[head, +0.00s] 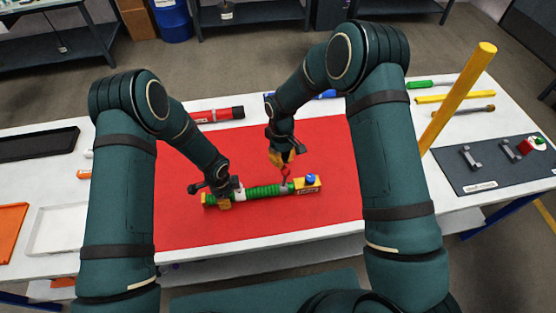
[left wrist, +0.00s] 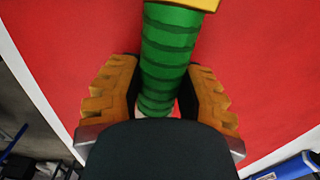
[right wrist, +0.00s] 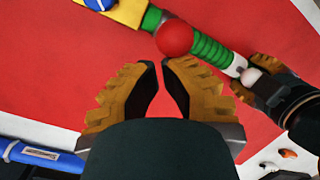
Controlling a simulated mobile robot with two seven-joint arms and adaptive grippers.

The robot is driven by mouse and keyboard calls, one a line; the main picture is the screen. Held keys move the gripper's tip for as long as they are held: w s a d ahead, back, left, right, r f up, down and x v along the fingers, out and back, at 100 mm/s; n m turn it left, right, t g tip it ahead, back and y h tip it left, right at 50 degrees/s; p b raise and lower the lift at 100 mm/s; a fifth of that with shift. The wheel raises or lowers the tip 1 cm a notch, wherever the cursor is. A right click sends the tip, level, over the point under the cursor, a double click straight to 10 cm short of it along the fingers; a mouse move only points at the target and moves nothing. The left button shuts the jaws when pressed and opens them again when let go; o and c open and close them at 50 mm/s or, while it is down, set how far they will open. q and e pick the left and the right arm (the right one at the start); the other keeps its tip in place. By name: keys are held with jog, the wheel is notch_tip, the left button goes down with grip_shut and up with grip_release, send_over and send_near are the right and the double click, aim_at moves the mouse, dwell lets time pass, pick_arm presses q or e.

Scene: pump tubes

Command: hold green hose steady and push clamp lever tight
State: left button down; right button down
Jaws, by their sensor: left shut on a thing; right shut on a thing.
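The green hose (head: 264,191) is ribbed and lies across the red mat, its right end meeting a yellow block (head: 308,183) with a blue knob. My left gripper (head: 224,196) is shut around the hose near its left end; in the left wrist view the hose (left wrist: 168,55) runs between the fingers. The clamp lever (head: 286,171) has a red knob and stands up at the hose's right end. My right gripper (head: 284,157) is just above it, fingers nearly together. In the right wrist view the red knob (right wrist: 174,38) is at the fingertips. The clamp band is mostly hidden.
The red mat (head: 330,150) is clear around the hose. A yellow post (head: 458,95) rises at the right, near a dark tool board (head: 480,185). A red cylinder (head: 218,115) lies behind. White (head: 55,228) and orange trays are at the left.

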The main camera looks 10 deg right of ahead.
jog(key=d+y, duration=0.1)
jog(key=y, duration=0.1)
jog(key=d+f+y, duration=0.1)
jog(key=d, duration=0.1)
jog(key=d+y, duration=0.2)
jog(key=shift+f+n+y, duration=0.3)
jog(key=shift+f, duration=0.1)
jog(key=shift+a+f, duration=0.2)
jog(key=shift+a, duration=0.55)
jog(key=shift+w, duration=0.1)
